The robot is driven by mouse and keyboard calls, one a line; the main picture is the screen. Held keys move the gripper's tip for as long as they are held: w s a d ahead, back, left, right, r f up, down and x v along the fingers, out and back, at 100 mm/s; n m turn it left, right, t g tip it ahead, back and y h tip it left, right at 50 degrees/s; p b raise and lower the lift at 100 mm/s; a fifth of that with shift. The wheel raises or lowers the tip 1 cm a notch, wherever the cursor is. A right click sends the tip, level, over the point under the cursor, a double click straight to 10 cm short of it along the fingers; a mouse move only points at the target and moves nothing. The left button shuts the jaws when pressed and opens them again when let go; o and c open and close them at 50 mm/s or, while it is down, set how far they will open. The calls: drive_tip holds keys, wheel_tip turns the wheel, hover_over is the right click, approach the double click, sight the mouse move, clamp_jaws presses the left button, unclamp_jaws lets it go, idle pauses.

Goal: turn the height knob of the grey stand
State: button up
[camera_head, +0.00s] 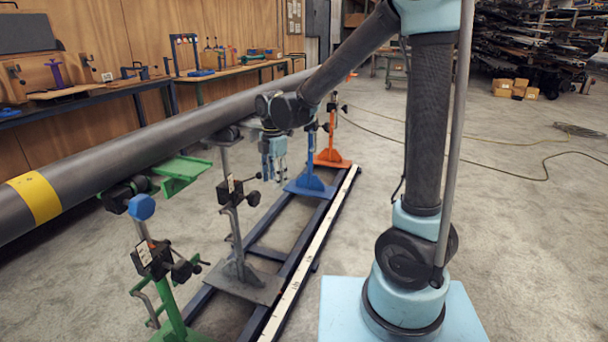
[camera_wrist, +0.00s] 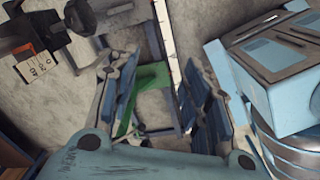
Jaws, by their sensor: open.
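The grey stand (camera_head: 237,240) stands on the floor rails under the long pipe, its base plate (camera_head: 245,284) flat across them. A dark block with a pale label (camera_head: 229,184) sits on its post. The black height knob (camera_head: 253,198) sticks out to the right of that block. My gripper (camera_head: 273,178) is open and empty, pointing down above and slightly right of the knob, apart from it. In the wrist view the spread fingers (camera_wrist: 158,68) have no knob between them. A labelled block (camera_wrist: 28,68) and a dark knob (camera_wrist: 80,17) show at upper left, outside the fingers.
The pipe (camera_head: 110,165) with a yellow band runs diagonally overhead. A green stand (camera_head: 170,300) is nearer, blue (camera_head: 310,182) and orange (camera_head: 331,150) stands farther back. Rails with a pale strip (camera_head: 300,275) cross the floor. Concrete floor at right is mostly clear, with cables.

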drive_tip(key=d+r+m, duration=0.3)
drive_tip(key=d+m, duration=0.2)
drive_tip(key=d, duration=0.5)
drive_tip(key=shift+s, duration=0.4)
drive_tip(key=shift+d, duration=0.1)
